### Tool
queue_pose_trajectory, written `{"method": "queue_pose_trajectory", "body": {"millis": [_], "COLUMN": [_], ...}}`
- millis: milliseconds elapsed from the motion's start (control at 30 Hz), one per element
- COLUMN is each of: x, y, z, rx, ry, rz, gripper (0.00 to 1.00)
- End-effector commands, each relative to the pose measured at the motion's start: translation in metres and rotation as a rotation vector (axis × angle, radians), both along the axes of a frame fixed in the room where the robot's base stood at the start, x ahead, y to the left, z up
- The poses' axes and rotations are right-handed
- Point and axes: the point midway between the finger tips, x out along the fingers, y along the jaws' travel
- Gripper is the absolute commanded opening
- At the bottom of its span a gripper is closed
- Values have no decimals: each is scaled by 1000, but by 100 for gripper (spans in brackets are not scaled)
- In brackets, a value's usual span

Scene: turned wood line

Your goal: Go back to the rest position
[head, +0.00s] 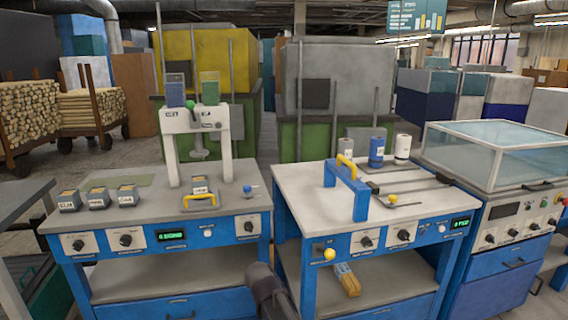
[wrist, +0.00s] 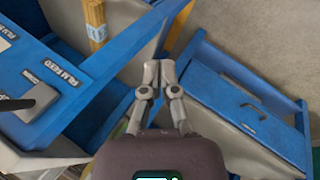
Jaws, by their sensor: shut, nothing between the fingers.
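My gripper (wrist: 158,72) shows in the wrist view with its two grey fingers together and nothing between them. It points down past the blue frame of a workbench, clear of any object that I can make out. In the head view a dark part of my arm shows at the bottom, in front of the gap between the two benches; the fingers cannot be made out there. The left bench (head: 150,228) and the right bench (head: 305,190) stand on either side of that gap.
The left bench holds a white press (head: 170,145), several small labelled boxes (head: 97,198) and a yellow handle (head: 200,200). The right bench holds a blue frame with a yellow grip (head: 350,185) and rolls (head: 377,152). Yellow-brown pieces (head: 347,280) lie on its lower shelf. A glass-topped machine (head: 490,215) stands right.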

Motion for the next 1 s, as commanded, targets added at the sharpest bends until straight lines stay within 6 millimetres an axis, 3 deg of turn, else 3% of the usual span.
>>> {"method": "queue_pose_trajectory", "body": {"millis": [33,200,500,700,1000], "x": [-8,-30,-75,-98,-124], "y": [-17,-61,-123,-147,-169], "z": [-3,-11,-21,-23,-24], "rx": [26,121,292,383,479], "ry": [15,69,153,193,231], "rz": [-41,-174,-399,-508,-621], "gripper": [0,0,0,0,0]}}
